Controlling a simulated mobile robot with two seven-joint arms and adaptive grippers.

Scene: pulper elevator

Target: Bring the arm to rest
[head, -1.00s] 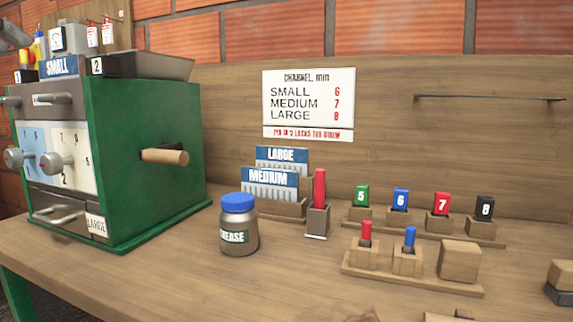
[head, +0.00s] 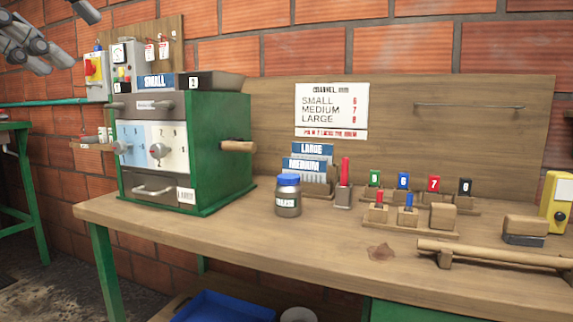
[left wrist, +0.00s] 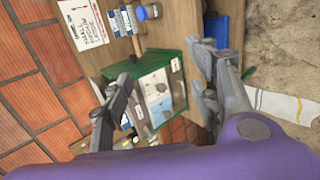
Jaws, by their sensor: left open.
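My left gripper (head: 28,45) hangs in the air at the top left of the head view, only partly in frame. It is left of the green machine and apart from it. In the left wrist view the left gripper (left wrist: 162,92) shows its two grey fingers spread wide with nothing between them. The green machine (head: 222,150), with its pale dial panel and drawers, stands on the wooden bench (head: 330,243). It also shows beyond the fingers in the left wrist view (left wrist: 178,72). My right gripper is in no view.
A blue-lidded grease jar (head: 288,197), a rack of blue cards (head: 308,165) and numbered blocks (head: 434,185) stand on the bench. A yellow device (head: 556,200) is at far right. A blue bin (head: 225,307) is below. Floor at lower left looks clear.

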